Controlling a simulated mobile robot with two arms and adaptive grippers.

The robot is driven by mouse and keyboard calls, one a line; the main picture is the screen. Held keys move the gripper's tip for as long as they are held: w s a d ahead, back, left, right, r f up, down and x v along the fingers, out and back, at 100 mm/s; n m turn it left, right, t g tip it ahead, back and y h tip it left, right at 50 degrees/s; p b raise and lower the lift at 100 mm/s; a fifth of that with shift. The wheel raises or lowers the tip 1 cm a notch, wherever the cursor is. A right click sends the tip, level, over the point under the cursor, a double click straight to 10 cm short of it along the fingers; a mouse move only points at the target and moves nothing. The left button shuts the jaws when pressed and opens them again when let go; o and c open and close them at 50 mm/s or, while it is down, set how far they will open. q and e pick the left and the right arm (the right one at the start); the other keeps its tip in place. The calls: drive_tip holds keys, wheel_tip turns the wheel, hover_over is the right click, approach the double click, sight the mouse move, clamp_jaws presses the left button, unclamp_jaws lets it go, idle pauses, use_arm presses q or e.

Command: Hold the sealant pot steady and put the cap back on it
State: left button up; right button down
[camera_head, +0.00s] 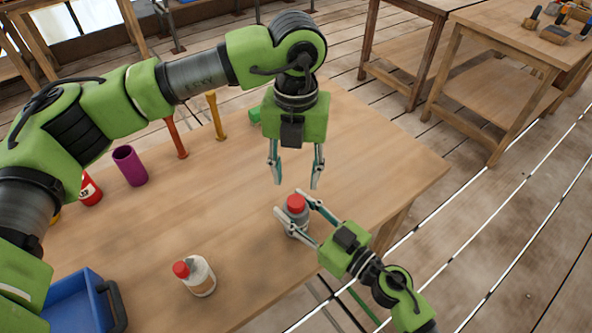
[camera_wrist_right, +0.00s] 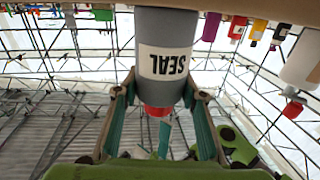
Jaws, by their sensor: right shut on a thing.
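The grey sealant pot (camera_head: 297,226) stands upright on the table near its front edge. In the right wrist view the picture is upside down, and the pot (camera_wrist_right: 170,50) shows a white label reading SEAL. The red cap (camera_head: 296,203) sits on top of the pot; it also shows in the right wrist view (camera_wrist_right: 158,111). Whether it is tightened cannot be told. My right gripper (camera_head: 292,203) is shut on the pot, one finger on each side. My left gripper (camera_head: 296,184) is open and empty, pointing down just above the cap.
A white bottle with a red top (camera_head: 199,277) stands left of the pot. A blue crate (camera_head: 112,290) is at the lower left. A purple cup (camera_head: 131,167), a red container (camera_head: 90,190) and a green block (camera_head: 254,115) stand farther back. The table's right side is clear.

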sight(296, 201)
use_arm(q)
drive_tip(key=shift+f, duration=4.05)
clamp_jaws()
drive_tip(key=m, duration=1)
drive_tip(key=shift+m, duration=0.4)
drive_tip(key=m, duration=0.5)
drive_tip(key=shift+m, duration=0.4)
drive_tip(key=m, duration=0.3)
drive_tip(key=shift+m, duration=0.4)
